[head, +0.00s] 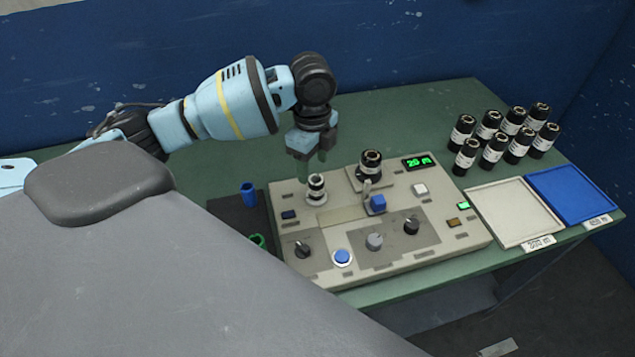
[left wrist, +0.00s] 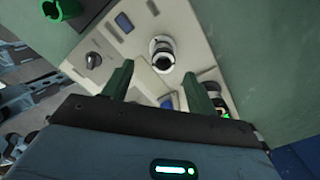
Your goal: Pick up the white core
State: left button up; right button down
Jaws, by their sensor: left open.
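A short white core (head: 317,188) stands upright at the left spindle of the beige machine (head: 330,258). A dark post shows at its centre. In the left wrist view the white core (left wrist: 162,62) lies beyond my fingertips, near the gap between them. My left gripper (head: 308,157) points down just above and slightly left of the core in the head view. Its green fingers are spread and empty, also in the left wrist view (left wrist: 157,88). They look apart from the core. My right gripper is not in view.
A black roll (head: 371,165) stands on the machine, right of the core, near a blue block (head: 377,204). A blue core (head: 248,194) and green core (head: 257,241) sit on a dark mat at left. Several black rolls (head: 493,149) and two trays (head: 514,212) are at right.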

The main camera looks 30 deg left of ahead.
aim_at(316, 185)
pick_arm(q)
notch_tip(316, 185, down, 2)
jog(key=shift+f, duration=0.35)
jog(key=f, duration=0.5)
jog(key=shift+w+d, duration=0.15)
jog(key=shift+w, duration=0.15)
jog(key=c, duration=1.1)
jog(key=shift+o, duration=0.2)
